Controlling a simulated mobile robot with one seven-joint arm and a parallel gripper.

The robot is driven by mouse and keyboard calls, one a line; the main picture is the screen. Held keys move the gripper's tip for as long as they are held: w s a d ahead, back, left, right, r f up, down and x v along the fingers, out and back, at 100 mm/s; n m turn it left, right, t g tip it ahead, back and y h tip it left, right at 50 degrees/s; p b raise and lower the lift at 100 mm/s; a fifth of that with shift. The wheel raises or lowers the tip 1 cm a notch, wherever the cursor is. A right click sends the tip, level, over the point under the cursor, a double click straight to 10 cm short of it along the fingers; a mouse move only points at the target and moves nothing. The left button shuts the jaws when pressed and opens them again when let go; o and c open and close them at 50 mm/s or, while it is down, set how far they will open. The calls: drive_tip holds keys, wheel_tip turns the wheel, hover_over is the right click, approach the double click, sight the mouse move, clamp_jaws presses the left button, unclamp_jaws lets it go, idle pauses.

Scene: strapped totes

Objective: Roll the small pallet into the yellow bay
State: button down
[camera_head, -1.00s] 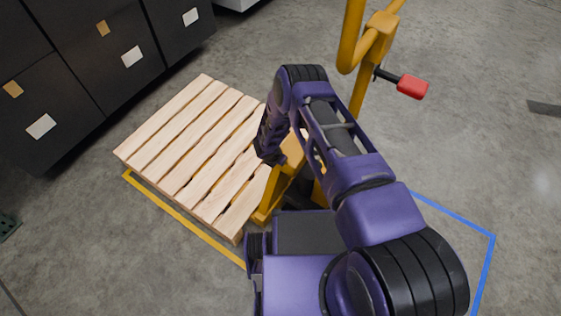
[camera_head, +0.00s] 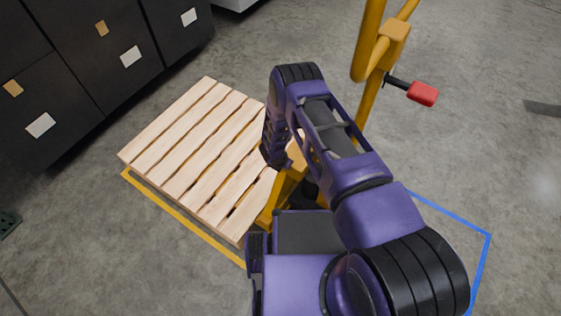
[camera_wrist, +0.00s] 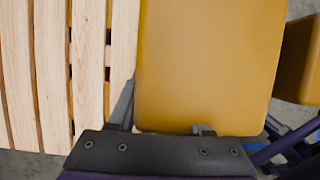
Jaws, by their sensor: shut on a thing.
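The small pallet (camera_head: 190,145), of pale wooden slats, lies at left centre in the head view. The yellow bay's floor outline (camera_head: 190,222) shows along the pallet's lower left edge, with a strip of floor between. The rest of the outline is hidden. A yellow pallet truck (camera_head: 372,55) with a red grip (camera_head: 422,94) stands at the pallet's right end. In the wrist view my gripper (camera_wrist: 164,122) is shut on the truck's yellow block (camera_wrist: 210,60), a finger at each side. Pallet slats (camera_wrist: 60,70) show left of it. In the head view my arm hides the fingers.
Black crates (camera_head: 70,75) with white and tan labels stand close beyond the pallet's upper left side. A blue floor outline (camera_head: 455,217) lies at right, partly behind my arm. Bare floor is open at the upper right.

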drive_tip(key=shift+w, duration=0.2)
drive_tip(key=shift+c, duration=1.6)
unclamp_jaws()
drive_tip(key=shift+w+a+f, duration=0.1)
drive_tip(key=shift+a, duration=0.2)
drive_tip(key=p+v, duration=0.3)
drive_tip(key=v, duration=1.4)
drive_tip(key=shift+r, duration=0.25)
drive_tip(key=shift+d, duration=0.1)
